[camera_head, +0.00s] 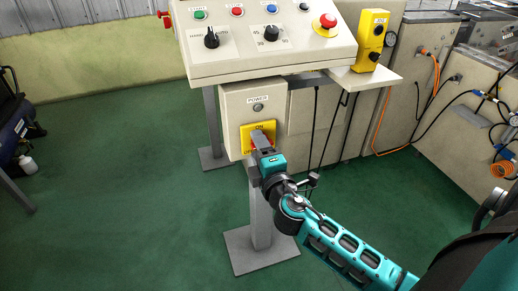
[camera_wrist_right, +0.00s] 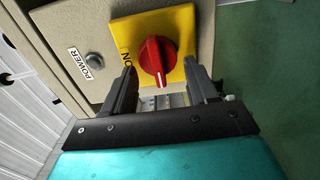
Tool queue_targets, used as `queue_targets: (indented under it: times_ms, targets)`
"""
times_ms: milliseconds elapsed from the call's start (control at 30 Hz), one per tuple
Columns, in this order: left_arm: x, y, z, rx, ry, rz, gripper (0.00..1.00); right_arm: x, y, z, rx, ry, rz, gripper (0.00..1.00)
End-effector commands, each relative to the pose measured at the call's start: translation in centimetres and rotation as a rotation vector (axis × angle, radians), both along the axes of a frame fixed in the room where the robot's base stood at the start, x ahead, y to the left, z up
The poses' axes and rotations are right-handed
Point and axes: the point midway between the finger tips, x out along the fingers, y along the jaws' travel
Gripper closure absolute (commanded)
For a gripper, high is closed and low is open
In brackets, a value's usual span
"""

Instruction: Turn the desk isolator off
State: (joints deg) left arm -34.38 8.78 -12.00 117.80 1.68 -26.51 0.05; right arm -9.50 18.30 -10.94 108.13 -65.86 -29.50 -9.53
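The desk isolator is a red rotary knob (camera_wrist_right: 153,62) on a yellow plate (camera_head: 258,130), set on the front of a beige box under the control desk. In the right wrist view the knob's white mark points down the picture, towards my gripper's body, with "ON" to the knob's left. In the head view "ON" is at the plate's top and "OFF" at its lower left. My right gripper (camera_head: 261,142) is in front of the plate and hides most of the knob there. Its fingers (camera_wrist_right: 160,75) are open, one each side of the knob; contact cannot be told. My left gripper is not in view.
The control desk (camera_head: 265,58) overhangs the box, with buttons, selectors and a red emergency stop (camera_head: 325,26). A lamp (camera_head: 258,108) under a "POWER" label sits above the plate. Black cables hang to the right. A post with a base plate (camera_head: 262,250) stands below.

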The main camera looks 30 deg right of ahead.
Motion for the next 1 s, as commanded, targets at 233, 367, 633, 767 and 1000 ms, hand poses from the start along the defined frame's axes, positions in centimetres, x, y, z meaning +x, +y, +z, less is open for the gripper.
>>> queue_targets:
  times_ms: [233,367,633,767,1000]
  targets:
    - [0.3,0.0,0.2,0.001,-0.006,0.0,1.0,0.0,0.0,0.0,0.001,0.0,0.0,0.3]
    - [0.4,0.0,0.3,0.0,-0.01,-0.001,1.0,-0.1,0.0,0.0,0.001,0.0,0.0,0.3]
    - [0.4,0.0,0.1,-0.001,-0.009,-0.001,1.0,-3.0,0.7,-0.2,0.004,0.002,0.0,0.3]
    - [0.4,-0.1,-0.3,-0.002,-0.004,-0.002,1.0,-5.5,1.3,-0.2,0.003,0.003,0.0,0.3]
    - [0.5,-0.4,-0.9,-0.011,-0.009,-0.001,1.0,-9.8,2.3,-0.3,0.002,0.003,-0.001,0.3]
